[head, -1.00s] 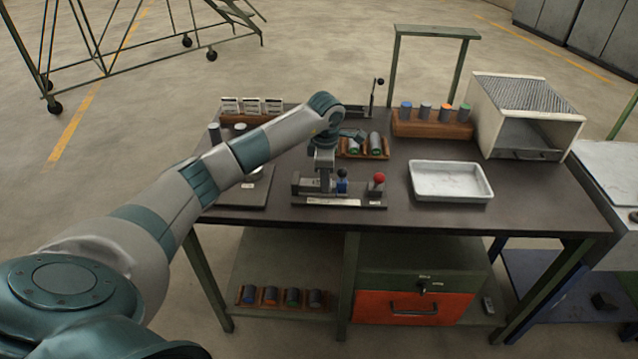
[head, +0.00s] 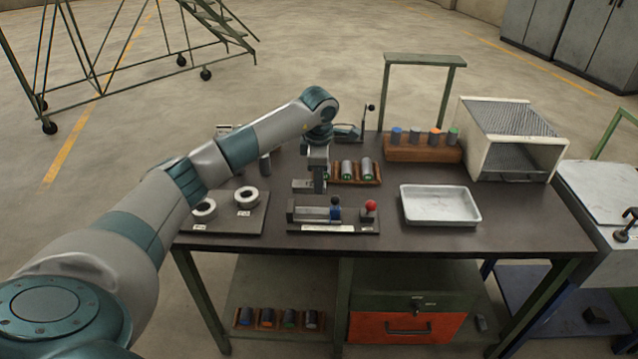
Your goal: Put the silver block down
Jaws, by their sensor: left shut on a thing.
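My left gripper (head: 319,184) reaches in from the left and points down over the middle of the table, just behind the clamp fixture. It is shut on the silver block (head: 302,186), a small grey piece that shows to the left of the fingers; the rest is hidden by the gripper. The block appears to be apart from the fixture; whether it touches the tabletop I cannot tell. The clamp fixture (head: 318,228) has a grey bed, a blue part and a red knob (head: 370,206). My right gripper is not in view.
A plate (head: 225,222) with two pale rings stands left of the fixture. A white tray (head: 440,221) lies to the right. Another rack (head: 400,154) and a furnace box (head: 548,165) stand farther back right.

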